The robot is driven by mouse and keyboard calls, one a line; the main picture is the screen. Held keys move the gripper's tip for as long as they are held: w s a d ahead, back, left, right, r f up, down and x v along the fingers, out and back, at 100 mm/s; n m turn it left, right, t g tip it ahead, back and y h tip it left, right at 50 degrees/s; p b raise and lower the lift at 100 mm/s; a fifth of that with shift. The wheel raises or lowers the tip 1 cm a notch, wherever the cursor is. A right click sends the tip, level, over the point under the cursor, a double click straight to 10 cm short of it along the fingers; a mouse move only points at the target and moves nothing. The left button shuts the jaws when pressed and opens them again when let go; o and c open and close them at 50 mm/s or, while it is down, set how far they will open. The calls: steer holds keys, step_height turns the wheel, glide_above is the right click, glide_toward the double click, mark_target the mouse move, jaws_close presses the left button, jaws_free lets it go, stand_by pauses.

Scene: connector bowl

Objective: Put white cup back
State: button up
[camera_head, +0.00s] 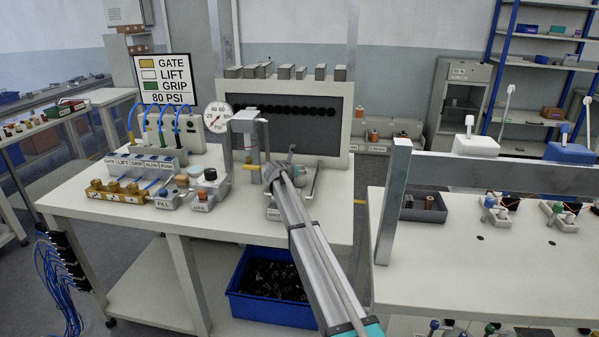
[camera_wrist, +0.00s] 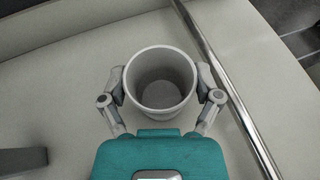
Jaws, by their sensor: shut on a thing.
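The white cup (camera_wrist: 160,112) is in the wrist view, with its open mouth facing the camera and its inside looking empty. My gripper (camera_wrist: 160,78) has one finger on each side of the cup and is shut on it. A pale flat surface (camera_wrist: 60,75) lies behind the cup; I cannot tell whether the cup touches it. In the head view my gripper (camera_head: 277,172) is over the back right part of the left workbench (camera_head: 225,222). There the cup is not clearly visible behind my arm.
A metal bar (camera_wrist: 228,85) runs close to the cup's right. On the bench, a pressure gauge (camera_head: 217,117), a fixture (camera_head: 245,125) and labelled blocks (camera_head: 208,194) stand left of my gripper. A blue crate (camera_head: 275,312) sits below. A metal post (camera_head: 392,200) rises at right.

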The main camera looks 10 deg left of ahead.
steer(key=shift+f, duration=0.15)
steer(key=o, duration=1)
steer(key=shift+o, duration=0.2)
steer(key=shift+r, duration=0.25)
steer(key=p+v, duration=0.4)
steer(key=v, duration=0.8)
steer(key=shift+p, duration=0.35)
